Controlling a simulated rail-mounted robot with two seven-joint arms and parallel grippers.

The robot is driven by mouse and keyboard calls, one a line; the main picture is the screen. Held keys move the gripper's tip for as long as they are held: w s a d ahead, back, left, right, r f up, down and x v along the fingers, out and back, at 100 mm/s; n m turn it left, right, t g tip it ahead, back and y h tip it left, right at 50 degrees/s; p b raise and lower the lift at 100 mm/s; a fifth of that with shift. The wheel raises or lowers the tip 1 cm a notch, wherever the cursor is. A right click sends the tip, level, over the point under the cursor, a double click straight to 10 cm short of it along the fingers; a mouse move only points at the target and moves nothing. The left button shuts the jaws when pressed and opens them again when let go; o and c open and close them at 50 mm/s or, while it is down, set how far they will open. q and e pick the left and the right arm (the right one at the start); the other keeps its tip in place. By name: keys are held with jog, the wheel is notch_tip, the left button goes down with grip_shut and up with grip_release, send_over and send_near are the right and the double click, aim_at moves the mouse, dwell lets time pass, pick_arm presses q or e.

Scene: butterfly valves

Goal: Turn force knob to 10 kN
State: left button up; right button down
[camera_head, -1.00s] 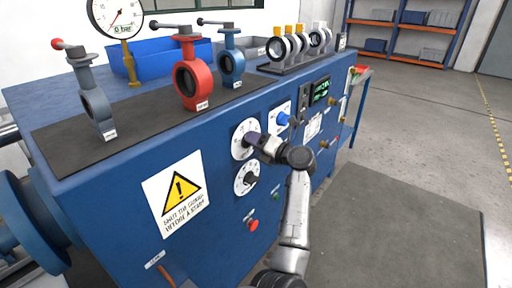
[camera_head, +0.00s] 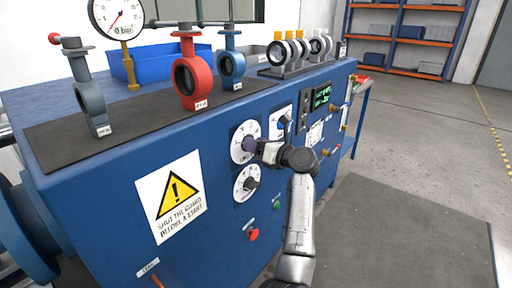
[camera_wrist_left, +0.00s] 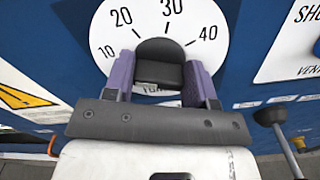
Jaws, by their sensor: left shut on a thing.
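The knob (camera_wrist_left: 160,52) is dark and sits in the middle of a white round dial (camera_wrist_left: 208,22), whose visible numbers run 10, 20, 30, 40. My left gripper (camera_wrist_left: 158,78) has its two purple fingers on either side of the knob and is shut on it. The pointer and the lower part of the dial are hidden, so I cannot read the setting. In the head view the gripper (camera_head: 252,146) is at the upper white dial (camera_head: 238,153) on the blue front panel. My right gripper is not in view.
A second dial (camera_head: 246,183) is just below, and a red button (camera_head: 253,234) lower down. A blue-handled switch (camera_head: 287,119) and a green-lit display (camera_head: 321,97) are to the right. Valves, including a red one (camera_head: 187,80), stand on the bench top. The floor at right is clear.

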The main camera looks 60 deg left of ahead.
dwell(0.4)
pick_arm(q)
jog(key=o, duration=0.9)
jog(key=shift+o, duration=0.2)
jog(key=shift+d, duration=0.1)
jog(key=p+v, duration=0.4)
jog(key=v, duration=0.9)
jog(key=shift+w+d, duration=0.2)
jog(key=shift+d, duration=0.1)
jog(key=shift+r, duration=0.1)
